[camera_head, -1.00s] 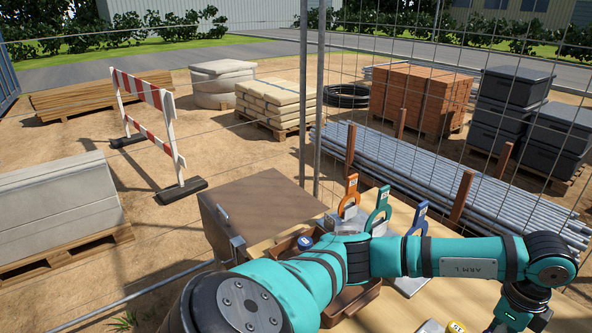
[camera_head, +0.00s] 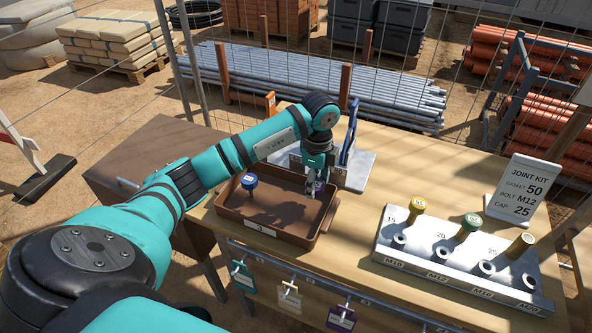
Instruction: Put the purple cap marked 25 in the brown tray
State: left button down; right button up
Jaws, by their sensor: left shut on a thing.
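My left gripper (camera_head: 313,190) points down over the right part of the brown tray (camera_head: 262,233). It is shut on a small purple thing (camera_head: 319,186), which looks like the purple cap. The fingers hide most of it, and I cannot read a 25 on it. I cannot tell whether it touches the tray floor. A blue-headed piece (camera_head: 249,182) stands upright in the tray's left part. My right gripper is not in view.
A grey rack (camera_head: 458,277) at right holds several coloured-headed pieces. A white sign (camera_head: 522,196) reads gasket 50, bolt M12, cap 25. Tags hang from the table front. Wood between tray and rack is clear.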

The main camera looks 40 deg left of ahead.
aim_at(313, 205)
pick_arm(q)
notch_tip(313, 205, down, 2)
jog(key=shift+f, duration=0.1)
notch_tip(313, 205, down, 4)
jog(key=shift+r+p, duration=0.15)
jog(key=shift+p, duration=0.5)
jog(key=shift+f, duration=0.25)
jog(key=c, duration=0.9)
grip_release()
jog(key=shift+c, duration=0.2)
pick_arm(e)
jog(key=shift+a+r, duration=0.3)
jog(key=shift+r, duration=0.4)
